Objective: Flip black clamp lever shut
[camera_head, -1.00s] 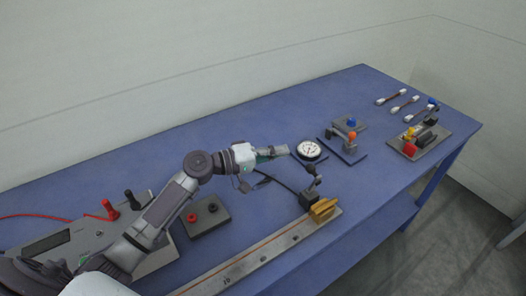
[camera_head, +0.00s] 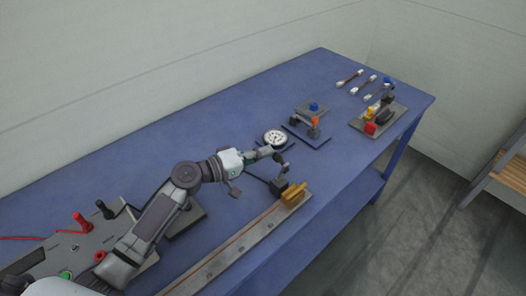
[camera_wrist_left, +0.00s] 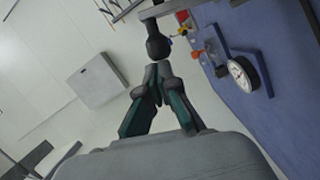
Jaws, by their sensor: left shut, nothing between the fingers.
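The black clamp lever (camera_head: 283,170) stands up from a dark clamp block (camera_head: 279,187) beside the brass-coloured block on the long rail. My left gripper (camera_head: 274,154) is close to the lever's knob in the head view, with its fingers together and empty. In the left wrist view the fingertips (camera_wrist_left: 158,72) point at the dark round knob of the lever (camera_wrist_left: 158,46), just in front of it. Whether they touch the knob I cannot tell. My right gripper is in neither view.
A dial gauge (camera_head: 274,139) stands just behind the gripper. The brass-coloured block (camera_head: 293,194) sits on the long rail (camera_head: 232,246). A fixture with blue and orange parts (camera_head: 311,125) is farther right. The blue table (camera_head: 180,134) is clear behind my arm.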

